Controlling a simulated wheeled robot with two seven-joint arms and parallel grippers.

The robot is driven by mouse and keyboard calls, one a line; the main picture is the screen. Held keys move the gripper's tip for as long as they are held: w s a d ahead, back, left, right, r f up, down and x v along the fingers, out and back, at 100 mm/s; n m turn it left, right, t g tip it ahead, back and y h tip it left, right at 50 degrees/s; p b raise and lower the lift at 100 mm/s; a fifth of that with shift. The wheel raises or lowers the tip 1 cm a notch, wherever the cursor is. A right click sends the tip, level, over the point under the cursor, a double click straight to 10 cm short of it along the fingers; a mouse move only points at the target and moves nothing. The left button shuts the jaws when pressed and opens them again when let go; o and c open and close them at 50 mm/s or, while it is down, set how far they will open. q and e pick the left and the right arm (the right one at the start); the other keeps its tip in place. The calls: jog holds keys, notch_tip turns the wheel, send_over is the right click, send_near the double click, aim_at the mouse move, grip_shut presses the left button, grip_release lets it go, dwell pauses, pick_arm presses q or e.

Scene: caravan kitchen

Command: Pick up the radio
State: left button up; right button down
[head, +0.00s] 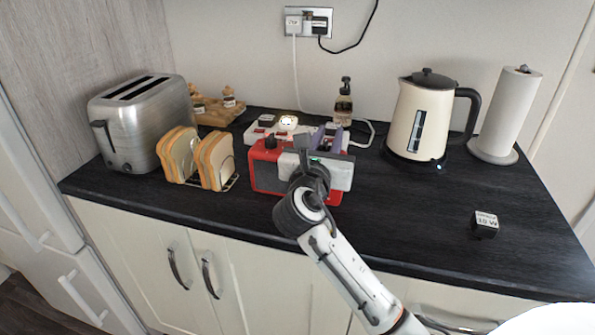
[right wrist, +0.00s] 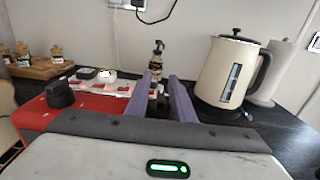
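The radio (head: 266,176) is a red box with a dark knob on top, near the front edge of the dark counter. My right gripper (head: 328,140) reaches over its right part, and its pale body hides much of the radio. In the right wrist view the radio (right wrist: 30,114) shows red at the left, beside the gripper body. The two purple-grey fingers (right wrist: 161,86) stand apart with a gap. Something dark shows between them, and I cannot tell whether it is part of the radio or whether they touch it. My left gripper is out of view.
A toaster (head: 140,125) and a rack of bread slices (head: 195,158) stand left of the radio. A power strip (head: 262,128) and a bottle (head: 343,105) are behind. A kettle (head: 420,120), paper roll (head: 508,112) and small black cube (head: 485,224) are right. The front right counter is mostly clear.

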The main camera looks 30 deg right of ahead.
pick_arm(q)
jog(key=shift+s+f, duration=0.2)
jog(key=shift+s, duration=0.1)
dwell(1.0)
